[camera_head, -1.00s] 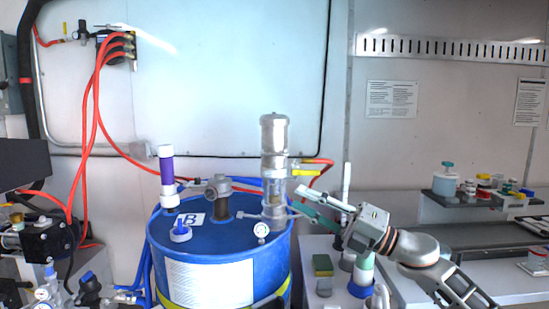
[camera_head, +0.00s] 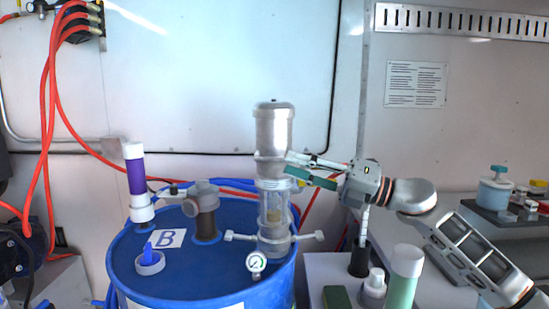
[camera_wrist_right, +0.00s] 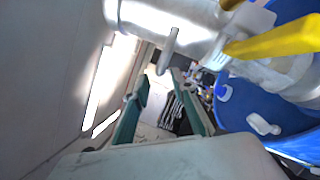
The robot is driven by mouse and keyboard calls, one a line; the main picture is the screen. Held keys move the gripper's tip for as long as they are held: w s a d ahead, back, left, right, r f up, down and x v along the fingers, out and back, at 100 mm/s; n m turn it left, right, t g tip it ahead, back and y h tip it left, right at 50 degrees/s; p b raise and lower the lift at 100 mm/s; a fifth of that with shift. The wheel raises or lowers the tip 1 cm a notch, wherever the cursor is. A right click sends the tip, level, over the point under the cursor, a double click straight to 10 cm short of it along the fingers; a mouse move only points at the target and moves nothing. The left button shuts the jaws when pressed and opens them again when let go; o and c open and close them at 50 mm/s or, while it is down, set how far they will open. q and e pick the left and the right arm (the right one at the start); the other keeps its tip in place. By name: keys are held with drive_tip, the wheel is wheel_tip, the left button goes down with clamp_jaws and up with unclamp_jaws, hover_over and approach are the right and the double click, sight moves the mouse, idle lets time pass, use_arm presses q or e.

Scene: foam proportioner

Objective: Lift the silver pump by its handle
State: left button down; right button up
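The silver pump (camera_head: 273,135) stands upright on the lid of the blue drum (camera_head: 200,280), with a clear lower section and a crossbar (camera_head: 302,237) low on it. In the right wrist view, the pump's metal body (camera_wrist_right: 180,18) runs across the top, with a thin grey rod (camera_wrist_right: 168,50) and a yellow lever (camera_wrist_right: 275,40). My right gripper (camera_head: 288,163) is at the pump's right side, its fingertips overlapping the pump's edge in the head view; contact cannot be told. In the right wrist view its teal fingers (camera_wrist_right: 161,78) are apart with nothing gripped between them. My left gripper is not in view.
On the drum stand a purple-and-white tube (camera_head: 136,180), a grey pipe fitting (camera_head: 206,215), a blue-and-white cap (camera_head: 150,262) and a gauge (camera_head: 256,263). A bench (camera_head: 318,270) with bottles lies right of the drum, below my right arm. The wall is behind the pump.

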sight(274, 159)
drive_tip(key=x, duration=0.5)
drive_tip(key=shift+w+a, duration=0.15)
drive_tip(key=shift+a, duration=0.15)
clamp_jaws()
